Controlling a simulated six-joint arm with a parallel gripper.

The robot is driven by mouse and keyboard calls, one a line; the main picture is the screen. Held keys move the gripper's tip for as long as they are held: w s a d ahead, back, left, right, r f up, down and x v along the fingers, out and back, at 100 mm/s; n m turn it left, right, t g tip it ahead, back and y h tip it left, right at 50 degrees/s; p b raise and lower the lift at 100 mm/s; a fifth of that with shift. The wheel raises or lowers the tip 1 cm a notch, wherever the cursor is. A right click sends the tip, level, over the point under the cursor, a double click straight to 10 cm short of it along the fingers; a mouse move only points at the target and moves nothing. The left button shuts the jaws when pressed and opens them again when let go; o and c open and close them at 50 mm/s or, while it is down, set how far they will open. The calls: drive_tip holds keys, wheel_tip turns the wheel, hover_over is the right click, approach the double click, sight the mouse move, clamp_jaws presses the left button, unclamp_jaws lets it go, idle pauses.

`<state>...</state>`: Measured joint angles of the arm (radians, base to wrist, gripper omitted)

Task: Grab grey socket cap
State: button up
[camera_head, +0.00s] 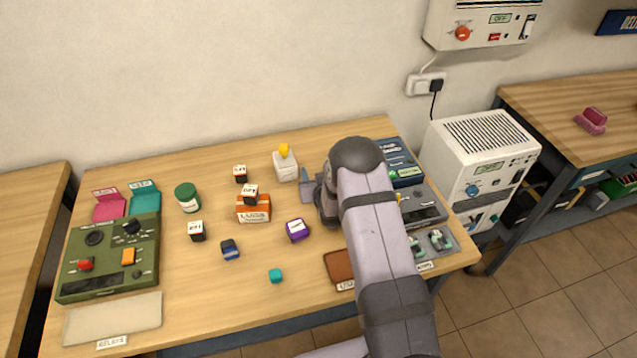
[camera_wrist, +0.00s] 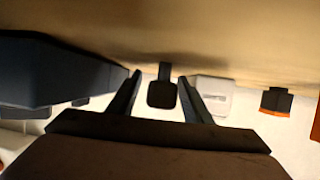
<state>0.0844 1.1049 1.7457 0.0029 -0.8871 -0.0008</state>
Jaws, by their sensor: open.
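My gripper (camera_head: 308,190) is low over the table's back right part, just right of the white bottle (camera_head: 286,166). In the wrist view, which looks upside down, its two dark fingers (camera_wrist: 160,80) are apart. A small dark block with a narrow stem (camera_wrist: 162,95) shows in the gap between them, apparently not gripped. It may be the grey socket cap; its colour is too dark to be sure. I cannot tell whether it lies between the fingers or beyond them. In the head view my arm and gripper largely hide that spot.
A blue case (camera_head: 400,163) stands close to the right of my gripper and looms at left in the wrist view (camera_wrist: 50,75). The orange lugs box (camera_head: 254,213) and purple cube (camera_head: 297,230) stand left.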

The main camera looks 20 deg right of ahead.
drive_tip(key=shift+c, duration=0.6)
drive_tip(key=c, duration=1)
drive_tip(key=shift+r, duration=0.15)
drive_tip(key=shift+r+b, duration=1.05)
drive_tip(key=shift+r, duration=3.8)
